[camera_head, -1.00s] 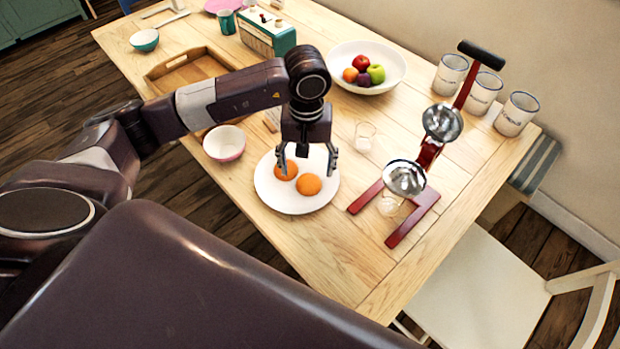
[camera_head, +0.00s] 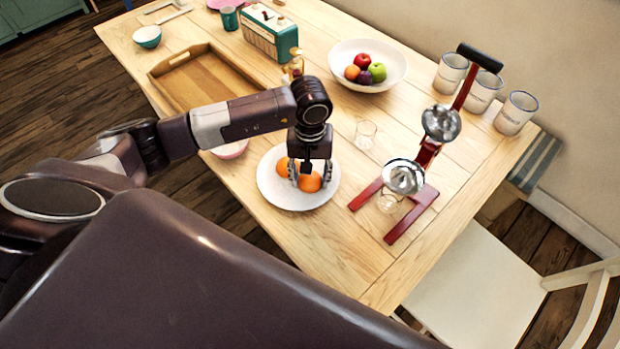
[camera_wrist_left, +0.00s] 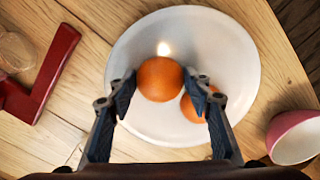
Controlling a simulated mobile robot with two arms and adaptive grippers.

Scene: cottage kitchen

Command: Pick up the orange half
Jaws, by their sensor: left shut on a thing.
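Two orange halves rest on a white plate (camera_head: 290,201). My left gripper (camera_head: 311,177) points down over the plate, shut on the front-right orange half (camera_head: 310,184). In the left wrist view, its fingertips (camera_wrist_left: 162,84) press on either side of this held orange half (camera_wrist_left: 160,77), which shows its rounded peel and appears still low at the plate. The other orange half (camera_head: 281,166) lies close beside it; in the left wrist view it (camera_wrist_left: 190,107) is partly hidden behind the right finger. My right gripper is not in view.
A red citrus press (camera_head: 425,195) stands right of the plate, with a clear glass (camera_head: 365,134) behind the plate. A pink bowl (camera_wrist_left: 296,137) is close to the plate. A fruit bowl (camera_head: 392,57), wooden tray (camera_head: 190,88) and several canisters (camera_head: 514,114) stand farther back. The front table corner is clear.

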